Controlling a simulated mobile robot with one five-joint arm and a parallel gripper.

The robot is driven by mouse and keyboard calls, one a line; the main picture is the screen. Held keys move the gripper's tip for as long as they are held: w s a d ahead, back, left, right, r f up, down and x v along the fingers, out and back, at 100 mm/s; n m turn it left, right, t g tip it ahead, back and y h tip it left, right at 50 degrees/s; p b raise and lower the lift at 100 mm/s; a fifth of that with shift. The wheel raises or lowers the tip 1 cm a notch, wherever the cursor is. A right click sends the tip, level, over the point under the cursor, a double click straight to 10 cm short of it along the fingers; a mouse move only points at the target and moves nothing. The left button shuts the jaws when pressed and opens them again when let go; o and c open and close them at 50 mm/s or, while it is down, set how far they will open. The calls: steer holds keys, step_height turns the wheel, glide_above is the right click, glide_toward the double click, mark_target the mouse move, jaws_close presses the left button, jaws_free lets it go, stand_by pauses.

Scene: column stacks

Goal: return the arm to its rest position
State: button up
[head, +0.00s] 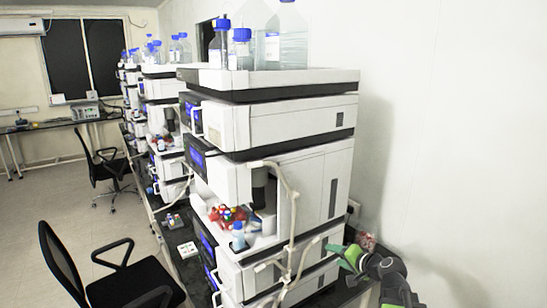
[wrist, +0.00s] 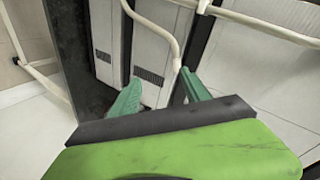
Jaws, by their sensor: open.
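My gripper (head: 338,250) is at the lower right of the head view, at the end of my arm, close to the side of the nearest instrument stack (head: 300,165). In the wrist view my gripper (wrist: 158,88) shows two green fingers apart with nothing between them. White tubing (wrist: 172,30) runs across the stack's white panels beyond the fingertips. I cannot tell how far the fingertips are from the tubing.
Bottles with blue caps (head: 242,48) stand on top of the stack. More stacks (head: 160,100) line the bench behind. Black chairs (head: 120,265) stand at the left. A white wall (head: 460,120) is at the right, and the floor between the chairs shows free room.

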steer(key=s+a+f+n+g+b, duration=0.1)
steer(key=s+a+f+n+g, duration=0.2)
steer(key=a, duration=0.5)
steer(key=s+a+f+n+g+h, duration=0.1)
steer(key=s+a+f+n+g, duration=0.3)
steer(key=s+a+f, duration=0.3)
step_height(320, 180, down, 3)
steer(key=shift+s+a+r+g+b, duration=0.1)
steer(key=shift+s+a+g+b, duration=0.1)
steer(key=shift+a+g+b, duration=0.25)
steer(key=s+d+g+h, duration=0.1)
steer(key=s+d, duration=0.1)
steer(key=s+d+f+g+h, duration=0.1)
steer(key=s+d, duration=0.2)
steer(key=s+d+f+g+h, duration=0.1)
steer(key=s+d+h, duration=0.1)
steer(key=d, duration=0.1)
steer(key=shift+s+f+n+g, duration=0.15)
steer(key=shift+s+n+g, duration=0.2)
steer(key=shift+n, duration=0.05)
steer(key=shift+c, duration=0.2)
